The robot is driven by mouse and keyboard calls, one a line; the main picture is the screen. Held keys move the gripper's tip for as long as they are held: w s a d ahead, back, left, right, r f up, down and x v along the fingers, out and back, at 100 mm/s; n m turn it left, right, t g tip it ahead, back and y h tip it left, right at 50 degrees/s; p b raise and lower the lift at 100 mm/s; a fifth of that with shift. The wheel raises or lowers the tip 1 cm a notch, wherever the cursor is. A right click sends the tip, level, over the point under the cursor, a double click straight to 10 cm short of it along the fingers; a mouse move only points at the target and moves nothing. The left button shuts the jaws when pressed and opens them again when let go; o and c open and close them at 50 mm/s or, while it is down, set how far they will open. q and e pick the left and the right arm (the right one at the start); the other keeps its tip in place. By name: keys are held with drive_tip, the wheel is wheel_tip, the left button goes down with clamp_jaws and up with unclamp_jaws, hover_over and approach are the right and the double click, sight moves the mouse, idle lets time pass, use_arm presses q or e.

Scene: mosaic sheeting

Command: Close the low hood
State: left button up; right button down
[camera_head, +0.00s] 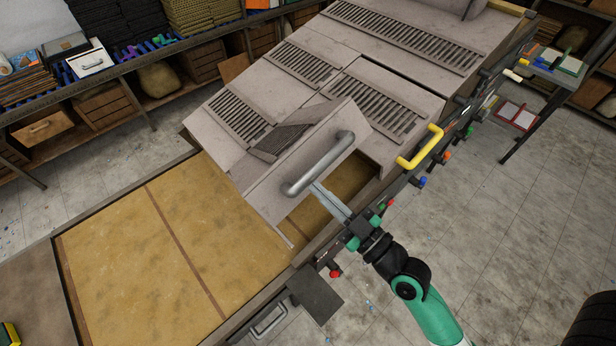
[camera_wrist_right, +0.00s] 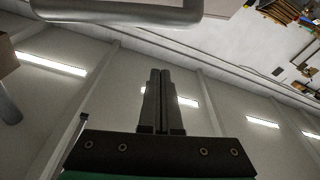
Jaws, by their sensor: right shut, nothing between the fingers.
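The low hood (camera_head: 297,154) is a grey-beige panel with a metal bar handle (camera_head: 318,164), in the middle of the head view. It is tilted up, with a dark gap under its right edge. My right gripper (camera_head: 324,194) is shut and empty, with its fingers at the hood's lower right edge, just below the handle. Whether the fingers touch the hood is unclear. In the right wrist view the shut fingers (camera_wrist_right: 161,88) point up the picture, with a grey bar (camera_wrist_right: 120,15) crossing above them. My left gripper is not in view.
A yellow handle (camera_head: 420,147) is on the neighbouring vented cover (camera_head: 378,104). A tan bed (camera_head: 150,250) lies bare at the left. Coloured knobs line the machine's right side rail. Shelves with crates stand at the back left. Tiled floor is open at right.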

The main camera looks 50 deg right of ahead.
sight(307, 185)
drive_tip(key=x, duration=0.2)
drive_tip(key=p+x, duration=0.1)
drive_tip(key=x, duration=0.1)
drive_tip(key=p+x, duration=0.1)
drive_tip(key=x, duration=0.1)
drive_tip(key=shift+r, duration=0.35)
drive_tip(key=f+b, duration=0.2)
drive_tip(key=f, duration=0.1)
drive_tip(key=s+f+b, duration=0.1)
drive_tip(key=shift+d+f, duration=0.3)
drive_tip(key=shift+d, duration=0.1)
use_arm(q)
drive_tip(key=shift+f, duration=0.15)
